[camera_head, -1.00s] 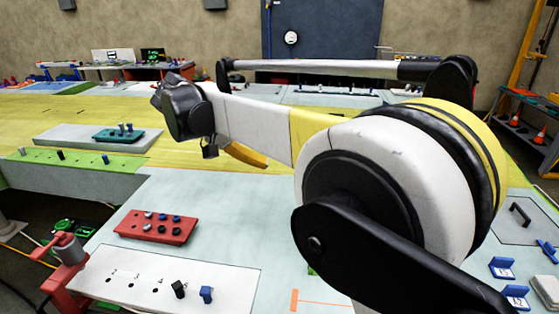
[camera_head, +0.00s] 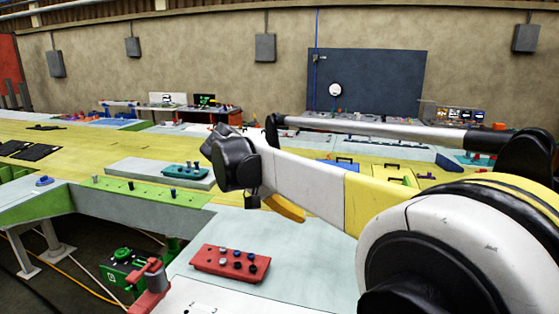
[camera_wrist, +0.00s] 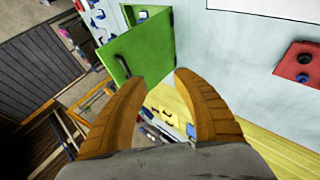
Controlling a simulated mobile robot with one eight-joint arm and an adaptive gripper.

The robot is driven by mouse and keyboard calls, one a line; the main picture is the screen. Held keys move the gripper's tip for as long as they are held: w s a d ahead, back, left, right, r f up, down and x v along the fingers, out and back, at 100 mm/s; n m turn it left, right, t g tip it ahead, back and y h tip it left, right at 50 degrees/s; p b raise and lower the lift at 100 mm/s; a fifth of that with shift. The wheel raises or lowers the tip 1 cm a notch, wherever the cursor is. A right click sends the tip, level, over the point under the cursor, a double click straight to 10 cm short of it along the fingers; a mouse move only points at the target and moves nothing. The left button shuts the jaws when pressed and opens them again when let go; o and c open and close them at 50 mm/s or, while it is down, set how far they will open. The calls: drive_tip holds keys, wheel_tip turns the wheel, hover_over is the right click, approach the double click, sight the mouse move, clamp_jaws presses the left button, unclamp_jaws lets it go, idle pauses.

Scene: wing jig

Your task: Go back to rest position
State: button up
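My gripper (camera_wrist: 158,80) shows in the wrist view as two orange fingers with a clear gap between their tips. It is open and holds nothing that I can see. In the head view my white and yellow arm reaches across the right half, and an orange finger (camera_head: 285,208) hangs below the black wrist joint. The gripper is above the work surface, apart from the objects there. The rest of the gripper is hidden behind the arm in the head view.
A red block (camera_head: 230,263) with dark pegs lies on the pale table. A teal block (camera_head: 184,170) with pegs sits on a grey slab beyond. A red clamp (camera_head: 150,285) stands at the table's edge. In the wrist view, a green panel (camera_wrist: 150,45) is beyond the fingers.

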drive_tip(key=s+d+f+n+t+y+b, duration=0.1)
drive_tip(key=s+d+f+y+b, duration=0.4)
drive_tip(key=s+d+f+b, duration=0.7)
drive_tip(key=s+d+f+t+y+b, duration=0.1)
drive_tip(key=s+f+t+y+b, duration=0.1)
drive_tip(key=s+f, duration=0.4)
drive_tip(key=s+f+t+y+b, duration=0.1)
drive_tip(key=s+f+b, duration=0.3)
drive_tip(key=f, duration=1)
drive_tip(key=s+y, duration=0.1)
drive_tip(key=s, duration=0.2)
drive_tip(key=shift+d+t, duration=0.35)
drive_tip(key=shift+t, duration=0.05)
drive_tip(key=shift+f, duration=0.1)
